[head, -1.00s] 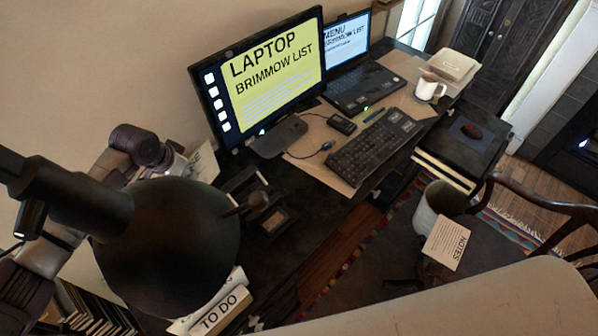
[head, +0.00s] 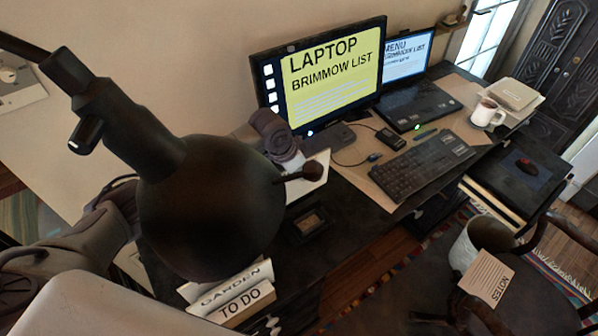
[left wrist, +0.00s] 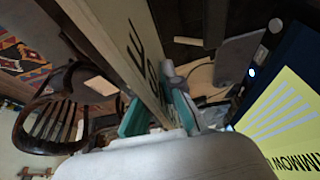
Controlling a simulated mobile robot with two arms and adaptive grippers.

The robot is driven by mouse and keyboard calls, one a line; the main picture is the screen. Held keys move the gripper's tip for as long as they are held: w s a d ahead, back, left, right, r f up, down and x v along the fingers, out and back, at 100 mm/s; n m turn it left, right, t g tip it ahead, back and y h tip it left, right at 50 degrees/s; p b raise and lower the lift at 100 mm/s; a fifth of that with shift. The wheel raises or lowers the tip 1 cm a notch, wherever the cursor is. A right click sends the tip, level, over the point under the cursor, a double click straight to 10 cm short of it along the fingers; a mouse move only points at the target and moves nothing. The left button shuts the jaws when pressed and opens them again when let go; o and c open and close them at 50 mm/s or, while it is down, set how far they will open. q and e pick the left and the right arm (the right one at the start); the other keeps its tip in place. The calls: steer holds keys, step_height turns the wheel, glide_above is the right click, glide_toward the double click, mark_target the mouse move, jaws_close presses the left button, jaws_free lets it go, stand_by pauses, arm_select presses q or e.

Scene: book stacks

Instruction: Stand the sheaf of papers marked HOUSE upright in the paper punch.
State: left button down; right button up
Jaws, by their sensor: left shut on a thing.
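My left gripper (head: 288,158) is in front of the monitor's lower left corner, shut on a white sheaf (head: 312,180). The left wrist view shows the sheaf (left wrist: 118,38) tilted between the teal fingertips (left wrist: 160,112), with the end of a dark word, seemingly "SE", on its face. In the head view the lamp's knob hides part of the sheaf. A dark object with a small tan-framed opening (head: 310,222) lies on the desk below and apart from the sheaf; it may be the paper punch, but I cannot tell. My right gripper is not in view.
A dark round lamp (head: 210,205) blocks much of the desk's left end. Sheaves marked GARDEN (head: 235,285) and TO DO (head: 240,303) stand in front of it. The monitor (head: 325,75), keyboard (head: 422,165), laptop (head: 418,105) and mug (head: 487,113) occupy the rest.

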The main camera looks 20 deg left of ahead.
mark_target(286, 172)
arm_select(q)
steer(key=shift+s+f+b, duration=0.1)
steer(key=shift+f+b, duration=0.8)
steer(key=shift+f, duration=0.05)
steer(key=shift+f+b, duration=0.8)
steer(key=shift+f, duration=0.05)
steer(key=shift+f+b, duration=0.6)
steer(key=shift+f, duration=1.25)
steer(key=c, duration=1.2)
jaws_free()
steer(key=shift+c, duration=0.2)
steer(key=shift+r, duration=0.15)
steer(key=v, duration=1.1)
steer(key=shift+s+a+r, duration=0.1)
steer(key=shift+s+r, duration=0.1)
steer(key=shift+r, duration=0.15)
steer(key=shift+f, duration=0.1)
